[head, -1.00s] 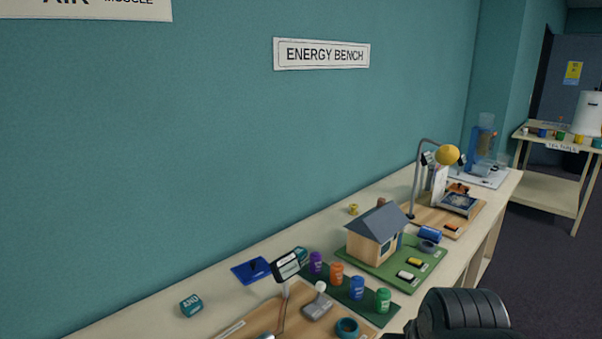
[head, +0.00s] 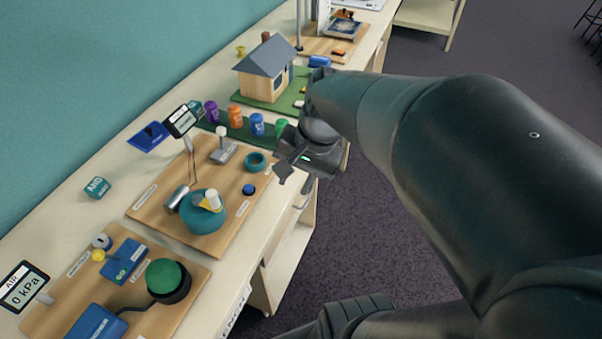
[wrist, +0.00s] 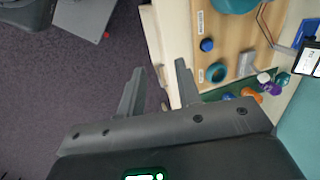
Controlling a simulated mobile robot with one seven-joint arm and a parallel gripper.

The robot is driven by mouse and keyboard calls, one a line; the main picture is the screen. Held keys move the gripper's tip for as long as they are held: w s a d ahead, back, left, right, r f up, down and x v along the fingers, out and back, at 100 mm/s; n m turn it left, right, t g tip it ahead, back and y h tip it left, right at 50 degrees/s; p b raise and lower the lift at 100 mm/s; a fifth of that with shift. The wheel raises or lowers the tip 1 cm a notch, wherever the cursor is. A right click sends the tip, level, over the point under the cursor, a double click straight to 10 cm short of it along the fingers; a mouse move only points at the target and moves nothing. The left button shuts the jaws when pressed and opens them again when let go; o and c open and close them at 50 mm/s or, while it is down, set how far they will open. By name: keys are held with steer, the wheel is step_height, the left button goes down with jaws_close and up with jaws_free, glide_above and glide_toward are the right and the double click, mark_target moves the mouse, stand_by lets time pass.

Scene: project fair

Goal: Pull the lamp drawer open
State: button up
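My gripper (head: 290,165) is in front of the bench's front edge, beside the wooden board with the teal pump-like device. In the wrist view my gripper (wrist: 158,85) has its two fingers apart, with nothing held between them. A small brownish knob-like piece (wrist: 164,102) shows between the fingers, close to the bench front; I cannot tell if it belongs to the lamp drawer. In the head view a cream front or panel (head: 285,262) shows below the bench top, with a small handle-like piece (head: 304,197) above it. No drawer is clearly identifiable as the lamp drawer; my arm hides part of the bench front.
The bench top (head: 125,180) carries a model house (head: 265,75), several coloured canisters, the wooden board (head: 235,185) and an air board (head: 60,310) with a 0 kPa display. Open carpet (head: 370,220) lies right of the bench. Another table stands at the back.

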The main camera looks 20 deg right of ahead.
steer(key=w+d+f+m+y, duration=0.45)
steer(key=f+m, duration=0.25)
steer(key=m, duration=0.2)
steer(key=w+d+f+m+y, duration=0.3)
steer(key=w+f+m+y, duration=0.15)
steer(key=f+m, duration=0.4)
steer(key=d+f+m+t, duration=0.5)
steer(key=d+f+m, duration=0.1)
steer(key=f+m, duration=0.35)
steer(key=d+f+m+t, duration=0.4)
steer(key=d+f+m, duration=0.2)
steer(key=f+m, duration=0.3)
steer(key=w+r+x, duration=0.1)
steer(key=r+x, duration=0.1)
steer(key=x, duration=0.9)
steer(key=shift+d+f+m+h, duration=0.25)
steer(key=shift+f+m+h, duration=0.1)
steer(key=shift+m+h, duration=0.05)
steer(key=shift+c, duration=0.3)
jaws_close()
